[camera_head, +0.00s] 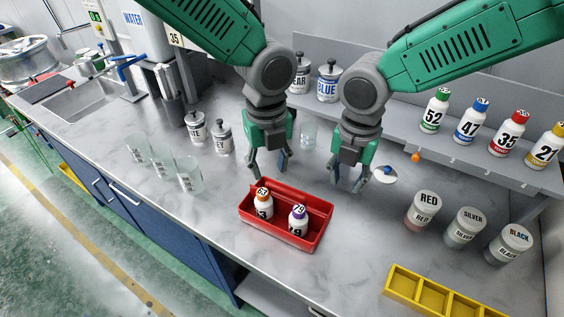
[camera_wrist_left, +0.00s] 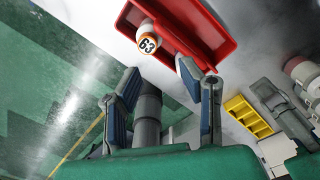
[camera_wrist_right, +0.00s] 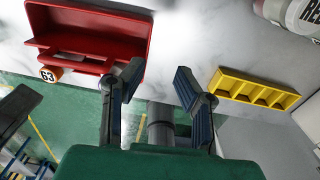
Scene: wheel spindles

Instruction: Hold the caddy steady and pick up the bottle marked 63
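The red caddy (camera_head: 275,232) sits on the counter. The bottle marked 63 (camera_head: 263,207), white with an orange-ringed cap, stands in its left part. A purple-capped bottle marked 79 (camera_head: 298,221) stands to its right. My left gripper (camera_head: 268,171) is open and empty above and behind the caddy's left end. In the left wrist view the 63 bottle (camera_wrist_left: 148,42) lies just beyond the open fingers (camera_wrist_left: 158,80). My right gripper (camera_head: 347,184) is open and empty to the right of the caddy. In the right wrist view the caddy (camera_wrist_right: 100,35) is left of the fingers (camera_wrist_right: 156,76).
A yellow divided tray (camera_head: 400,285) lies at the front right. Jars marked RED (camera_head: 424,211), SILVER (camera_head: 466,228) and BLACK (camera_head: 510,244) stand on the right. Clear beakers (camera_head: 188,174) stand on the left. A shelf behind holds several numbered bottles (camera_head: 467,122).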

